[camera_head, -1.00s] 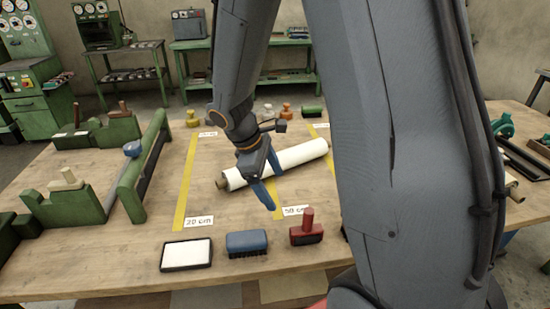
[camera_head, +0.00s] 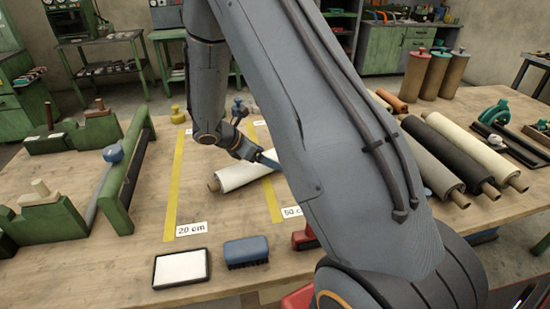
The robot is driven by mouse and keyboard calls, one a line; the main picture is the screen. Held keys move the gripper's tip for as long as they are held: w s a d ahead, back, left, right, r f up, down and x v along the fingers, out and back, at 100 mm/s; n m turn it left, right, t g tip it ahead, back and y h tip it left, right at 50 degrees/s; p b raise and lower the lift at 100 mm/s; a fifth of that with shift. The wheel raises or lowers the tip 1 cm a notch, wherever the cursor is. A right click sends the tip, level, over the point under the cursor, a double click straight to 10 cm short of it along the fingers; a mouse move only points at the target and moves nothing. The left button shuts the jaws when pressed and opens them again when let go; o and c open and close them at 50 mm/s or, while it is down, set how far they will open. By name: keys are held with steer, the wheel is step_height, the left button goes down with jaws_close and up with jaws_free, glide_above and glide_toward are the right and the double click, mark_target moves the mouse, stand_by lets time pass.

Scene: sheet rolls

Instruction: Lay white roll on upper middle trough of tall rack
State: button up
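A white roll (camera_head: 240,176) with a brown core end lies slanted on the wooden table, between and across the yellow tape lines. Its right part is hidden behind my arm. I cannot make out a tall rack in this view.
A green frame (camera_head: 125,170) stands at left. A white pad (camera_head: 181,268) and blue brush (camera_head: 246,251) lie in front. My arm hides the table's middle.

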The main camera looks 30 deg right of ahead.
steer(key=shift+x, duration=1.3)
steer(key=c, duration=2)
steer(key=shift+r, duration=0.15)
steer(key=shift+c, duration=0.7)
